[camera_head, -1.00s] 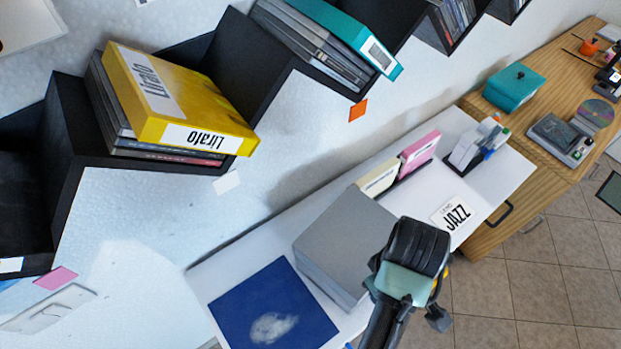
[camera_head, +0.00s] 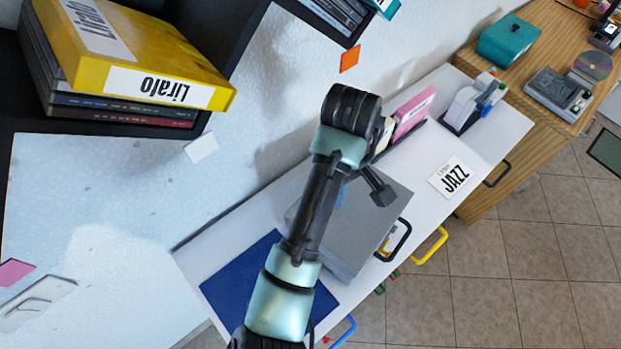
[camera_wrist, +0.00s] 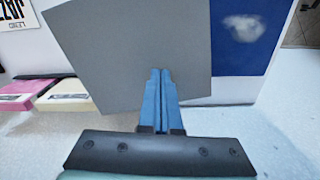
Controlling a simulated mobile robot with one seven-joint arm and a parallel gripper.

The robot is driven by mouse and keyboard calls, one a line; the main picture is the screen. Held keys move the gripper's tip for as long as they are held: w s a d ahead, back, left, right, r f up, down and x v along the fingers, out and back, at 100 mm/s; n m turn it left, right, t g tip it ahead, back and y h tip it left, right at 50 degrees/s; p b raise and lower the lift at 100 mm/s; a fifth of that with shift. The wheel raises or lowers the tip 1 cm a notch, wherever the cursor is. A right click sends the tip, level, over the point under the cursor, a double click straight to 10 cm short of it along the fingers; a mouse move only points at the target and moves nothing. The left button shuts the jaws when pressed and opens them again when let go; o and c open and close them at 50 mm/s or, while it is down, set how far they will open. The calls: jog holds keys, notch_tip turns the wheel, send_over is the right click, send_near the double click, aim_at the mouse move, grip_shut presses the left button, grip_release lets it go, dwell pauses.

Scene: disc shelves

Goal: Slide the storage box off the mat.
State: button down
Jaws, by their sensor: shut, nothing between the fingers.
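The storage box is a plain grey box (camera_head: 375,190) on the white table, partly hidden by my arm in the head view. The dark blue mat (camera_head: 238,278) with a pale smudge lies beside it to the lower left. In the wrist view the grey box (camera_wrist: 110,60) fills the middle left and the mat (camera_wrist: 240,75) lies right along its edge. I cannot tell whether the box overlaps the mat's edge. My gripper (camera_wrist: 160,72) is shut and empty, its blue fingers in front of the box face; contact is unclear. The fingers are mostly hidden in the head view.
A pink box (camera_head: 413,113) and a cream one (camera_wrist: 65,97) stand in a holder by the wall, close to the grey box. A JAZZ card (camera_head: 450,178) lies on the white table.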

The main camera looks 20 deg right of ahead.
jog(key=w+a+b, duration=0.3)
jog(key=w, duration=0.6)
jog(key=shift+s+d+f+p, duration=0.1)
jog(key=shift+f+p, duration=0.2)
jog(key=shift+f, duration=0.55)
jog(key=shift+s+d+f+p, duration=0.15)
jog(key=shift+f+p, duration=0.15)
jog(key=shift+f, duration=0.5)
jog(key=shift+s+d+f+p, duration=0.1)
jog(key=shift+f+p, duration=0.2)
jog(key=shift+f, duration=0.55)
jog(key=shift+s+d+p, duration=0.2)
jog(key=shift+s+p, duration=0.35)
jog(key=shift+s, duration=0.1)
jog(key=shift+s+d+p, duration=0.2)
jog(key=shift+s+p, duration=0.3)
jog(key=shift+s, duration=0.1)
jog(key=shift+w, duration=0.1)
jog(key=shift+w+a, duration=0.1)
